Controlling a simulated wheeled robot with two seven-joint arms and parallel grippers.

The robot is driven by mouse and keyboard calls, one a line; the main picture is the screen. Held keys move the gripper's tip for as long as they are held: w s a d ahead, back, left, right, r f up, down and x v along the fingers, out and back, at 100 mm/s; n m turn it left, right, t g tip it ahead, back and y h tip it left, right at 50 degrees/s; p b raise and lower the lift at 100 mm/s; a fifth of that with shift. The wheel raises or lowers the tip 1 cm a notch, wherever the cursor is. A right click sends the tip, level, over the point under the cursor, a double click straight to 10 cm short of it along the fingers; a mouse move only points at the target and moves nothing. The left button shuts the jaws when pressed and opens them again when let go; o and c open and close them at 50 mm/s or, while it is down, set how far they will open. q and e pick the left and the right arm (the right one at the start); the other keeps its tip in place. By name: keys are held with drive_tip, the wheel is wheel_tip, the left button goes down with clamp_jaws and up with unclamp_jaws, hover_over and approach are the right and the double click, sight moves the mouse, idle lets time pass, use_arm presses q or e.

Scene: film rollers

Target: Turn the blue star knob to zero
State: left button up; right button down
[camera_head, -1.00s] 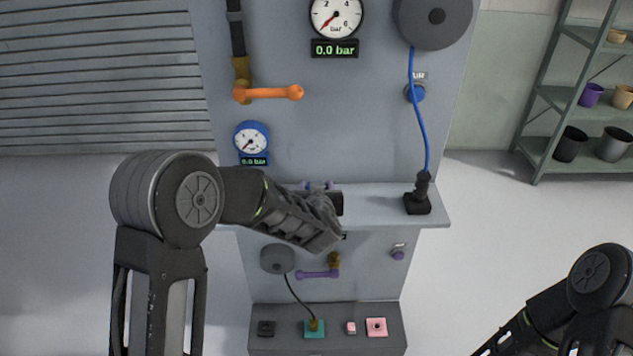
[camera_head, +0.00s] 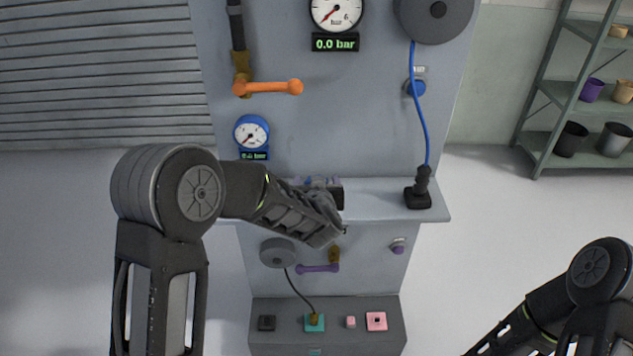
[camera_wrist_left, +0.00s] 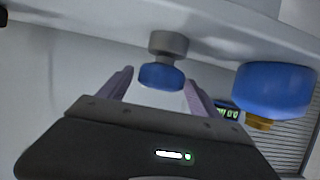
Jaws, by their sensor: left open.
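In the left wrist view a blue knob (camera_wrist_left: 160,76) on a grey collar (camera_wrist_left: 168,45) hangs in the upper middle; its star shape is not clear from this angle. My left gripper (camera_wrist_left: 160,87) is open, with one finger on each side of the knob and visible gaps. I cannot tell whether the fingertips reach its depth. In the head view my left gripper (camera_head: 330,195) is over the panel's shelf, and my forearm hides most of the knob and the fingers. My right arm shows at the lower right; its gripper is out of frame.
A blue gauge (camera_head: 251,132) sits left above the shelf (camera_head: 375,200); a large blue round part (camera_wrist_left: 275,90) is right of my fingers. An orange lever (camera_head: 270,87) is above. A blue cable (camera_head: 421,120) runs to a black plug (camera_head: 418,195) at right.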

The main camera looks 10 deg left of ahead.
use_arm(q)
drive_tip(key=v, duration=0.7)
drive_tip(key=shift+s, duration=0.3)
drive_tip(key=shift+d, duration=0.15)
drive_tip(key=d+f+h, duration=0.1)
drive_tip(key=d, duration=0.1)
drive_tip(key=s+d+f+h, duration=0.1)
drive_tip(key=d+f, duration=0.1)
drive_tip(key=s+d+f+g+h, duration=0.1)
drive_tip(key=d+f, duration=0.1)
drive_tip(key=shift+d+m+h, duration=0.1)
drive_tip(key=shift+m+h, duration=0.2)
drive_tip(key=s+d+f+m+g+h, duration=0.15)
drive_tip(key=s+f+g, duration=0.25)
drive_tip(key=s+f, duration=0.5)
drive_tip(key=s+d+f+g+h, duration=0.1)
drive_tip(key=s+f+g+h, duration=0.15)
drive_tip(key=s+f, duration=0.6)
drive_tip(key=s+a+f+g, duration=0.1)
drive_tip(key=s+f+g, duration=0.4)
drive_tip(key=s+f, duration=0.5)
drive_tip(key=s+n, duration=0.1)
drive_tip(key=s, duration=0.3)
